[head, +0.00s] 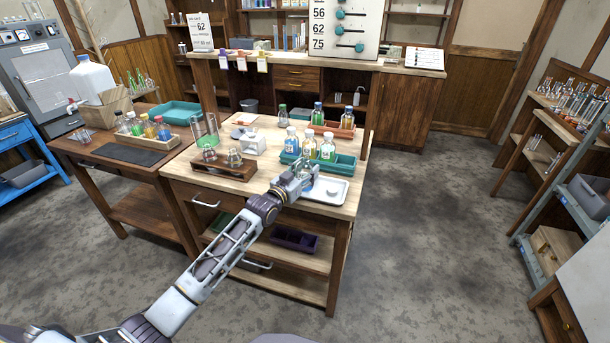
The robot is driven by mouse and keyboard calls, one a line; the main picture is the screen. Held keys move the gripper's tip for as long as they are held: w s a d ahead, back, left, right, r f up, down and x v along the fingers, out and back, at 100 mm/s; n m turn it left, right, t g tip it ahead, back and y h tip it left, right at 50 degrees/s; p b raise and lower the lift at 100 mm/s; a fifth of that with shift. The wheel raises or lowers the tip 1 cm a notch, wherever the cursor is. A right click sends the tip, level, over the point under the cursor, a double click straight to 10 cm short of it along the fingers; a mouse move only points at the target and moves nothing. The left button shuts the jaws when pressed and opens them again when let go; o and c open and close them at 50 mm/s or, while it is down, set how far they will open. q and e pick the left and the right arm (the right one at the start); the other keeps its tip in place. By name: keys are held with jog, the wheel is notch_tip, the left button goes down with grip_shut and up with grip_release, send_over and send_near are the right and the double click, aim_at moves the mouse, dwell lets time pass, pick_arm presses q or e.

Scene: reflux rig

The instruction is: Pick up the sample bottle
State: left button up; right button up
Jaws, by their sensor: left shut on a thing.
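My left gripper (304,170) reaches in from the lower left over the front of the light wooden table (258,180). It is shut on a small bottle (309,147), which I take as the sample bottle. The gripper hides the lower part of the bottle, so I cannot tell whether it touches the teal rack (345,166). Other bottles with coloured contents stand close on both sides, one bluish (292,140) and one yellow-green (328,147). My right gripper is not in view.
A white tray (338,191) lies at the table's front right. A wooden holder (223,172) with small flasks is left of the gripper, and a glass beaker (205,131) stands behind it. A red-brown rack (333,130) with bottles is farther back.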

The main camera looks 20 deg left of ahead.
aim_at(305, 154)
pick_arm(q)
jog(key=shift+r, duration=0.3)
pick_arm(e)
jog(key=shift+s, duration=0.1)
pick_arm(q)
jog(key=shift+r, duration=1)
jog(key=shift+r+p, duration=0.35)
jog(key=shift+r, duration=3.3)
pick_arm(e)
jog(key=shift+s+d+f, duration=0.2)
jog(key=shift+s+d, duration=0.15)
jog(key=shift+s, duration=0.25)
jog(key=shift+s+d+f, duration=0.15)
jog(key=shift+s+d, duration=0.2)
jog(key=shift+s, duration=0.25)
pick_arm(q)
jog(key=shift+r+p, duration=0.1)
jog(key=shift+p, duration=0.2)
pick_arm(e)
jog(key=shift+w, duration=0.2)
